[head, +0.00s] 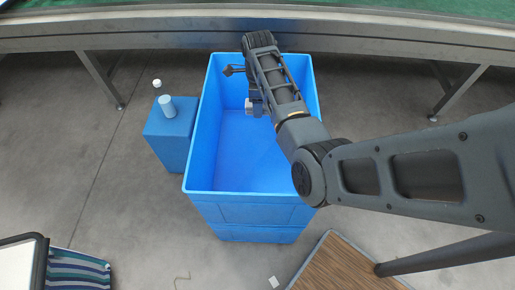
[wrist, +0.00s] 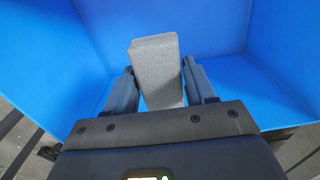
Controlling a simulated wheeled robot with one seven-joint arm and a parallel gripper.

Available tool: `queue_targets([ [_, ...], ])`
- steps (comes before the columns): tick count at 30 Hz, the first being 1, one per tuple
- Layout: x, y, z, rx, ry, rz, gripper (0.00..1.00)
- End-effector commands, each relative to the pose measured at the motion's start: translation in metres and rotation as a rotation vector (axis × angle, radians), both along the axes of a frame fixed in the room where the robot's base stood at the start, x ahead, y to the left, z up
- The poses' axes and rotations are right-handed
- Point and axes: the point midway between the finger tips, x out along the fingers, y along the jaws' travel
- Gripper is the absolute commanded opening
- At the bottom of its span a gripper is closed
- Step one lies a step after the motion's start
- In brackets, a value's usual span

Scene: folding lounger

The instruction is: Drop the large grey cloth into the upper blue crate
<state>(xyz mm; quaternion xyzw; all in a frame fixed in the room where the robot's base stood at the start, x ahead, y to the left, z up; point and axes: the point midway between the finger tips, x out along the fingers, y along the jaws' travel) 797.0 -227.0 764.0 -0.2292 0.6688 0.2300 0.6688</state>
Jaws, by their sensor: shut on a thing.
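The large grey cloth (wrist: 157,70) is a folded, block-like bundle between the two fingers of my gripper (wrist: 160,88) in the wrist view. My gripper is shut on it. In the head view the gripper (head: 256,105) hangs inside the upper blue crate (head: 205,140), near its far end, and a small part of the cloth (head: 249,106) shows at its left. The crate's blue walls and floor surround the cloth in the wrist view. The crate's floor looks bare where it shows; my arm hides its right part. I cannot tell how far the cloth is above the floor.
The upper crate stands on another blue crate (head: 255,234). A blue box (head: 170,140) with a pale cylinder (head: 167,106) on it stands at the left. A metal-framed table (head: 150,32) runs behind. A brown wooden top (head: 345,268) is at lower right, a striped lounger (head: 78,270) at lower left.

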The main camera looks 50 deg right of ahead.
Motion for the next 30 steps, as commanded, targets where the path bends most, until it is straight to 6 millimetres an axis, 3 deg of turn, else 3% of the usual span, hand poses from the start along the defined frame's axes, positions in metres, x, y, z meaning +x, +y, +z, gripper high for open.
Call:
queue_targets([
  [1, 0.0, -0.0001, -0.0115, 0.0, 0.0, 0.0, 0.22],
  [4, 0.0001, -0.0001, -0.0181, 0.0, 0.0, 0.0, 0.22],
  [15, 0.0001, 0.0001, -0.0195, 0.0, 0.0, 0.001, 0.22],
  [16, 0.0, 0.0002, -0.0195, 0.0, 0.0, 0.001, 0.58],
  [24, 0.0, 0.0002, -0.0196, 0.0, 0.0, 0.001, 0.83],
  [30, 0.0, 0.0002, -0.0197, 0.0, 0.0, 0.001, 0.85],
])
